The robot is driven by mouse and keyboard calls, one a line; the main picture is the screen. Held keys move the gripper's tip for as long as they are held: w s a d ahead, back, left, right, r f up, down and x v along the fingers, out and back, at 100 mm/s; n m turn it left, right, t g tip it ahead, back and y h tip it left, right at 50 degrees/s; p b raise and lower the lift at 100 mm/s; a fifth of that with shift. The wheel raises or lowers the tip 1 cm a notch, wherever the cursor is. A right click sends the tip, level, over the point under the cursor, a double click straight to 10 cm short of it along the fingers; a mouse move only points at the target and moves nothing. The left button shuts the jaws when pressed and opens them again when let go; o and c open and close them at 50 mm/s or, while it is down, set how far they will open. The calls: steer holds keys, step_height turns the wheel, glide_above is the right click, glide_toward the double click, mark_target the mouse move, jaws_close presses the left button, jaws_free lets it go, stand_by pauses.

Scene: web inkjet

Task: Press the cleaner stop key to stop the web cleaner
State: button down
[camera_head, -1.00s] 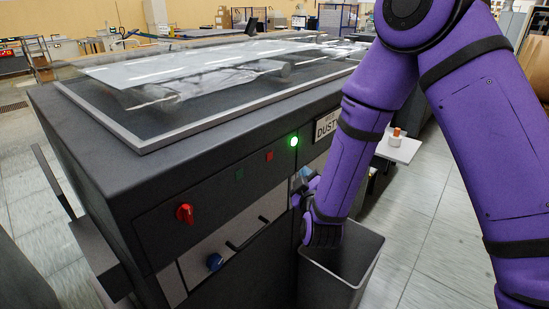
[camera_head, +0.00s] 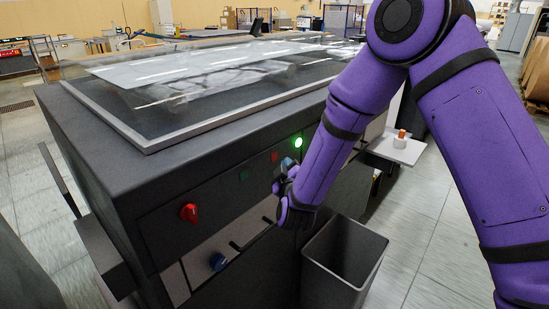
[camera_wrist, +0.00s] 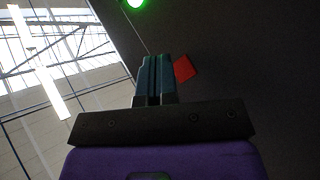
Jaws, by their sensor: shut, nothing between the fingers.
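The web cleaner is a dark grey cabinet (camera_head: 150,190) with keys on its front face. A red square key (camera_head: 275,157) sits right of a green square key (camera_head: 243,175) and below a lit green lamp (camera_head: 298,142). In the wrist view the red key (camera_wrist: 184,69) shows just right of the fingertips and the lamp (camera_wrist: 134,2) at the top. My gripper (camera_head: 283,167) is shut and empty in front of the panel, close below and right of the red key. The wrist view shows the shut fingers (camera_wrist: 155,72); I cannot tell whether they touch anything.
A grey open bin (camera_head: 345,255) stands below my arm. A small white table (camera_head: 397,150) stands to the right.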

steer(key=shift+w+a, duration=0.4)
steer(key=shift+a, duration=0.05)
steer(key=shift+a, duration=0.1)
stand_by(1.8)
steer(key=shift+w+a, duration=0.2)
steer(key=shift+w, duration=0.05)
steer(key=shift+w+a, duration=0.25)
steer(key=shift+a, duration=0.1)
stand_by(0.8)
steer(key=shift+s+d, duration=0.1)
stand_by(0.3)
steer(key=shift+s+d, duration=0.45)
steer(key=shift+d, duration=0.1)
steer(key=shift+d, duration=0.1)
steer(key=shift+s+d, duration=0.8)
steer(key=shift+d, duration=0.15)
steer(key=shift+s+d, duration=0.75)
steer(key=shift+d, duration=0.2)
